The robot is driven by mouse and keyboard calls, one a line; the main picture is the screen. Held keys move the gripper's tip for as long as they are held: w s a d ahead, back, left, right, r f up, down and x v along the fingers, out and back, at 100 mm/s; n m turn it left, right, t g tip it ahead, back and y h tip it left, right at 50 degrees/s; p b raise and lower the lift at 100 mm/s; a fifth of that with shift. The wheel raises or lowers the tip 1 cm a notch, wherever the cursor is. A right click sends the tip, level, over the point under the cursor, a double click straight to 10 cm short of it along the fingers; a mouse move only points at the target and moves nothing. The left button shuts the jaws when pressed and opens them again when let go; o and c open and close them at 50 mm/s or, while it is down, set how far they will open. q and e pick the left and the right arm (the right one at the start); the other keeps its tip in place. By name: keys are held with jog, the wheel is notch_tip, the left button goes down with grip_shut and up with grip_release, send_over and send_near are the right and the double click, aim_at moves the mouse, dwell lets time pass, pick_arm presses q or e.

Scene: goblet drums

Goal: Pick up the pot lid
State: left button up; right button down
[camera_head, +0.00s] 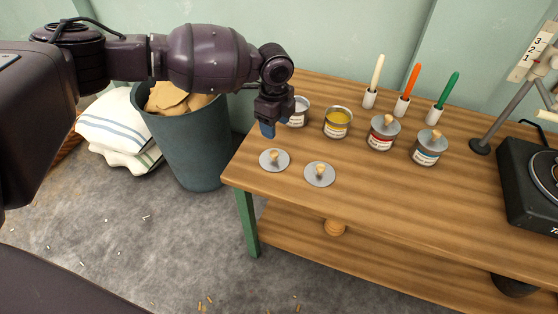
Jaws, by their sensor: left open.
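Two round grey pot lids with small wooden knobs lie flat on the wooden table: the left lid (274,160) near the table's left corner, and the right lid (319,174) beside it. Two more lids sit on the red-labelled pot (381,136) and the blue-labelled pot (429,149). An open yellow pot (337,123) and an open pot with pale contents (298,114) stand behind. My left gripper (267,129) points down above and behind the left lid, apart from it. It is open and holds nothing that I can see. My right gripper is out of view.
White, orange and green brushes (408,88) stand upright in holders at the back. A black device (530,185) and a metal stand (480,146) are at the right. A grey bin (187,150) stands left of the table. The table front is clear.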

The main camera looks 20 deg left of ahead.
pick_arm(q)
jog(key=shift+a+f+m, duration=0.1)
jog(key=shift+f+m, duration=0.2)
jog(key=b, duration=0.1)
send_over(274, 152)
jog(key=f, duration=0.4)
jog(key=shift+w+f, duration=0.25)
jog(key=shift+f, duration=0.65)
jog(key=shift+s+f+b, duration=0.1)
jog(key=shift+f+b, duration=0.25)
jog(key=shift+b, duration=0.05)
jog(key=f, duration=0.2)
jog(key=f+b, duration=0.1)
jog(key=shift+s+f, duration=0.2)
jog(key=shift+f, duration=0.35)
jog(key=shift+r, duration=0.15)
jog(key=c, duration=1)
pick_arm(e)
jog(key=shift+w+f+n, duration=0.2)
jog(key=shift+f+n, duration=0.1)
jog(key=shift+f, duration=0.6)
pick_arm(q)
jog(key=shift+r, duration=0.1)
